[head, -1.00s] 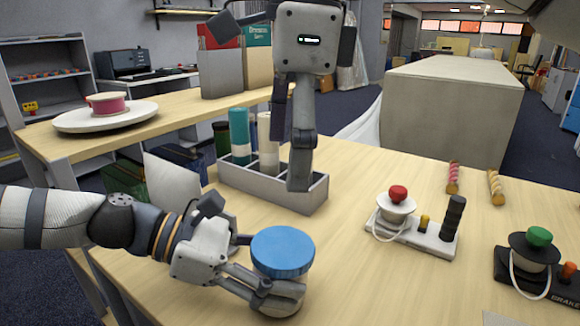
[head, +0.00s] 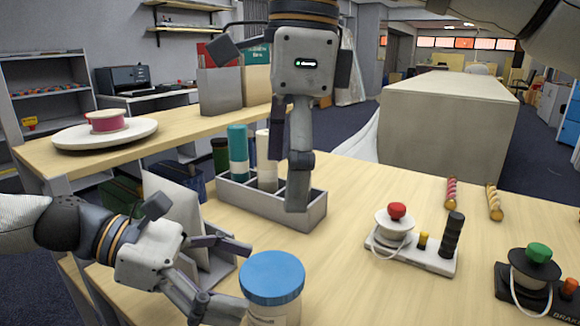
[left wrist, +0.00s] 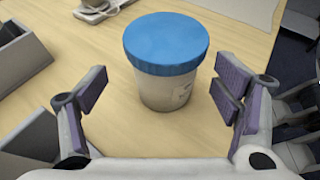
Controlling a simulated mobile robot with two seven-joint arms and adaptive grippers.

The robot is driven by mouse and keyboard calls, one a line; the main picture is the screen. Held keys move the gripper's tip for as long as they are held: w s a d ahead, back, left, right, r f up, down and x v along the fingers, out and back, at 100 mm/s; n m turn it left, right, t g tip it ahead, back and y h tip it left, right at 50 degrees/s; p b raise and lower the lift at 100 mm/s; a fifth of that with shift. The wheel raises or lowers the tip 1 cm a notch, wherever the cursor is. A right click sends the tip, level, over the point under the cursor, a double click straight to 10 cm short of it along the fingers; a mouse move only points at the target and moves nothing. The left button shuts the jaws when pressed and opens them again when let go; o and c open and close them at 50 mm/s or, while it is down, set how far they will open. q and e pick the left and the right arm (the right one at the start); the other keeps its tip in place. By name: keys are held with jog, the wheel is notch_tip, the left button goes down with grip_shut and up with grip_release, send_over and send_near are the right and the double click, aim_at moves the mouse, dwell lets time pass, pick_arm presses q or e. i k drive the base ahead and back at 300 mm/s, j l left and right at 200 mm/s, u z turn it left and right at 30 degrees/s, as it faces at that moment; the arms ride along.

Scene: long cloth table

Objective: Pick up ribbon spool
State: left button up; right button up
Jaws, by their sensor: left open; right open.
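The ribbon spool (head: 106,122), pink with pale rims, sits on a round white plate (head: 70,141) on the raised shelf at the left back. It is far behind my left gripper and is not in the left wrist view. My left gripper (head: 232,280) is open and empty above the table, just left of a blue-lidded jar (head: 272,280). In the left wrist view my left gripper (left wrist: 165,100) has its fingers wide apart, with the jar (left wrist: 168,60) ahead between them, untouched as far as I can see. My right gripper (head: 298,185) hangs open above the grey divided tray, holding nothing.
The grey divided tray (head: 290,212) holds several bottles, including a teal one (head: 237,150). Button boards with a red knob (head: 397,210) and a green knob (head: 538,252) stand at the right. Two striped sticks (head: 451,193) lie behind them. A bin of upright folders (head: 220,90) stands on the shelf.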

aim_at(111, 121)
jog(key=k+j, duration=1.25)
jog(key=j, duration=0.1)
